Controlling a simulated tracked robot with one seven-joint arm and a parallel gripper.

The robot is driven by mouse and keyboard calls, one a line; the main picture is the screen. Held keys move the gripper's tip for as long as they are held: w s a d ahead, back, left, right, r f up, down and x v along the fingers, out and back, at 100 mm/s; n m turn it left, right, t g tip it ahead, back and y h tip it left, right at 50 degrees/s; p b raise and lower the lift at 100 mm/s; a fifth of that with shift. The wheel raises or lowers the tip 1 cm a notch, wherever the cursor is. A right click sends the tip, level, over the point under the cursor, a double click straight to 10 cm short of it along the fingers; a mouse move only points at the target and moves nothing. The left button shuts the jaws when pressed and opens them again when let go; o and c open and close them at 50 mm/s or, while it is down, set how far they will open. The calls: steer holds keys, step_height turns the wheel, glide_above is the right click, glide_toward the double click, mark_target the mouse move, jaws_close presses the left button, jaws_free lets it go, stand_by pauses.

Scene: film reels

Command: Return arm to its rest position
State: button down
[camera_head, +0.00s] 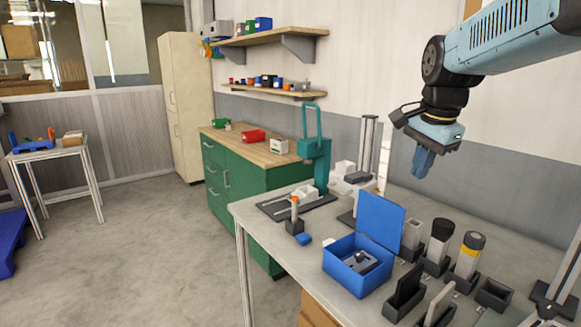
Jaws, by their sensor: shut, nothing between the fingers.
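My gripper (423,164) hangs above the back right of the grey workbench (262,224), at the end of my blue arm, which reaches in from the upper right. Its blue fingers point down and are shut with nothing between them. It is well clear of the bench top. No film reels can be made out in this view.
An open blue box (352,278) with a raised lid stands on the bench. Black holders with canisters (470,250) stand to its right. A teal press (318,150) stands at the back. A green cabinet (232,185) and shelves (270,40) lie beyond. The floor at left is largely clear.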

steer(key=s+a+f+n+t, duration=0.1)
steer(key=s+f+n, duration=0.1)
steer(key=s+n, duration=0.4)
steer(key=s+a+f+n+t, duration=0.1)
steer(key=s+a+f+n, duration=0.1)
steer(key=s+n, duration=0.4)
steer(key=shift+s+f+n+t, duration=0.3)
steer(key=shift+s+f+n, duration=0.1)
steer(key=shift+s+f, duration=0.35)
